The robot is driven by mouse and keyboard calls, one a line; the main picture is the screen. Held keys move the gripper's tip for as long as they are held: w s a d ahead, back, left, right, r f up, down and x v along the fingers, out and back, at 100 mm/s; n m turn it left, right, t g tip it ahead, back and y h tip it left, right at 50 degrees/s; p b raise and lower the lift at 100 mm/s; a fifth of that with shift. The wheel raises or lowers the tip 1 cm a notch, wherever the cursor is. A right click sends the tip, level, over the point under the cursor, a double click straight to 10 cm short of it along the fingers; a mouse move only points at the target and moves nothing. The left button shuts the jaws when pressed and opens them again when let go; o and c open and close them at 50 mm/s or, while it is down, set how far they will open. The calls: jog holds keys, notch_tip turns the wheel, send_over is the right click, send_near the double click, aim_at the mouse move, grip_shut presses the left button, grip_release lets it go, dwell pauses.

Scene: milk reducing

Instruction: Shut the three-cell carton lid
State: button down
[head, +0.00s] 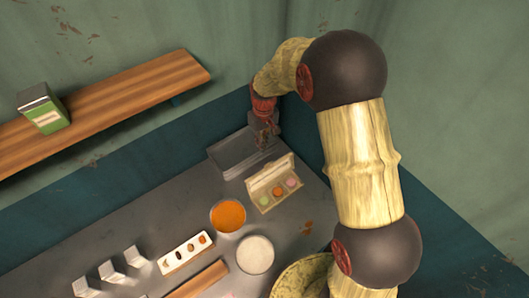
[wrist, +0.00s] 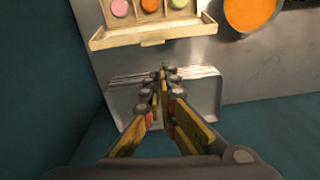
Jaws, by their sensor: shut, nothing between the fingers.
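The three-cell carton (head: 264,204) stands on the grey counter, with a green, an orange and a pink round piece in its cells. Its cream lid (head: 268,174) is raised open along the far side of the cells. In the wrist view the lid (wrist: 120,41) shows at the top, with the cells of the carton (wrist: 187,15) beyond it. My gripper (wrist: 164,76) is shut and empty, apart from the lid and on its back side, over the grey tray (wrist: 205,107). In the head view my gripper (head: 268,143) is at the tray's right end.
The grey tray (head: 222,160) lies behind the carton, by the teal wall. A bowl of orange contents (head: 228,215) and a pale bowl (head: 255,254) stand in front. A white holder (head: 170,261) has several brown pieces. A wooden shelf (head: 140,92) carries a green box (head: 45,112).

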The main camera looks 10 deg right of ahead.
notch_tip(320, 180, down, 7)
jog(key=n+p, duration=0.1)
jog(key=shift+d+f+t, duration=0.15)
jog(key=shift+d+t, duration=0.25)
jog(key=shift+d, duration=0.05)
dwell(0.5)
jog(key=shift+s+d+b, duration=0.1)
jog(key=shift+s+b, duration=0.1)
jog(key=shift+b, duration=0.55)
jog(key=shift+s+d+t+b, duration=0.1)
jog(key=shift+s+t+b, duration=0.05)
jog(key=shift+t+b, duration=0.2)
